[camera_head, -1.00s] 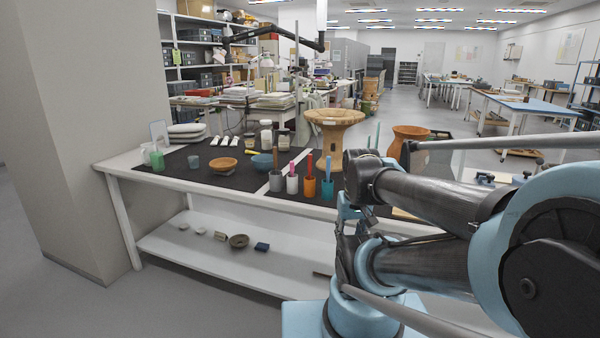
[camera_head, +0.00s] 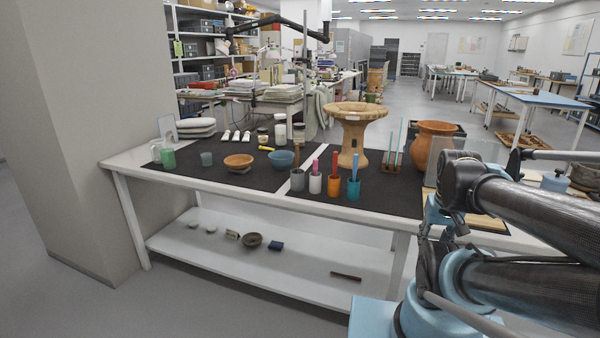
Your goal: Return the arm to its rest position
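My arm (camera_head: 540,215) fills the lower right of the head view, folded in front of the right end of the worktable (camera_head: 385,219). My gripper is not visible in this view, so whether it holds anything is hidden. On the table's dark mat stand a large tan pedestal vessel (camera_head: 354,125), an orange-brown jar (camera_head: 432,143), an orange bowl (camera_head: 238,161) and a blue bowl (camera_head: 281,158).
Grey, white, orange and teal cups (camera_head: 334,185) with upright sticks stand near the table's front edge. The lower shelf (camera_head: 300,262) holds several small items. A grey pillar (camera_head: 95,130) stands at the left. The floor (camera_head: 110,300) in front is clear.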

